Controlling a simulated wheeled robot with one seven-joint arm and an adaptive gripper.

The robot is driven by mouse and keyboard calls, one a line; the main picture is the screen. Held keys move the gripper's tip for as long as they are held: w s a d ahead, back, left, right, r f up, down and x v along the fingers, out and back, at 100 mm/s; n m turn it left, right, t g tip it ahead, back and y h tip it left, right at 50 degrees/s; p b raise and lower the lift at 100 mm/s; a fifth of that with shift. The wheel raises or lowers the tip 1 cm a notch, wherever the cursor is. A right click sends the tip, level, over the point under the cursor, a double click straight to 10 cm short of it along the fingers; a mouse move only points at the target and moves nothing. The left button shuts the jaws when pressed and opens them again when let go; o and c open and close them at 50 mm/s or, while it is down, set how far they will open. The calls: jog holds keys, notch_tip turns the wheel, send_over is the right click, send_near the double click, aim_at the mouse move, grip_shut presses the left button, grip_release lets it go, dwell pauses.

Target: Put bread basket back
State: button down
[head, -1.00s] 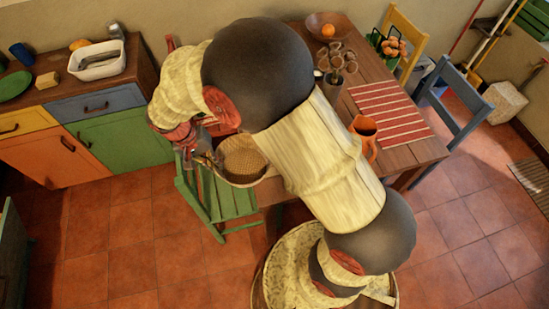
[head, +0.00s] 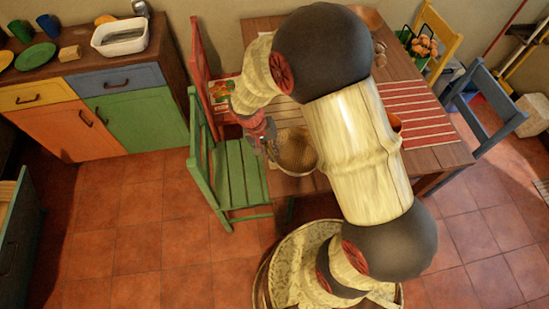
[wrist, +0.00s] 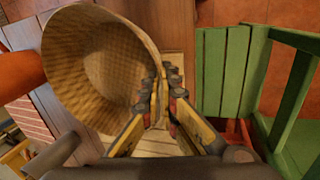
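The bread basket (head: 297,152) is a round woven tan bowl at the table's (head: 440,157) near left corner, partly hidden by my arm in the head view. In the wrist view the basket (wrist: 95,60) shows its hollow inside, with the wooden table behind it. My gripper (head: 264,138) is at the basket's left side. In the wrist view its two fingers (wrist: 163,85) are close together at the basket's rim, one on each side of the wall. Whether the basket's base touches the table cannot be told.
A green chair (head: 242,175) stands close at the left and a red chair (head: 202,65) behind it. An orange jug (wrist: 20,70) and striped mat (wrist: 32,117) are beside the basket. A blue chair (head: 485,100) stands at the right.

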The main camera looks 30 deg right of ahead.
jog(key=shift+a+b+x, duration=0.2)
jog(key=shift+b+x, duration=0.5)
jog(key=shift+x, duration=1.05)
jog(key=shift+w+f, duration=0.1)
jog(key=shift+f, duration=0.05)
jog(key=c, duration=2.6)
grip_release()
jog(key=o, duration=0.6)
jog(key=shift+c, duration=0.2)
jog(key=s+a+r+n+t+y+p, duration=0.1)
jog(key=s+a+r+t+p, duration=0.1)
jog(key=r, duration=1.2)
jog(key=s+a+r+n+t+y+p, duration=0.1)
jog(key=s+r+p, duration=0.15)
jog(key=r, duration=1.15)
jog(key=s+a+r+n+t+y, duration=0.1)
jog(key=s+r+n+t, duration=0.1)
jog(key=s+r, duration=0.6)
jog(key=shift+s+r+t+b, duration=0.4)
jog(key=shift+s+t, duration=0.4)
jog(key=shift+s, duration=0.65)
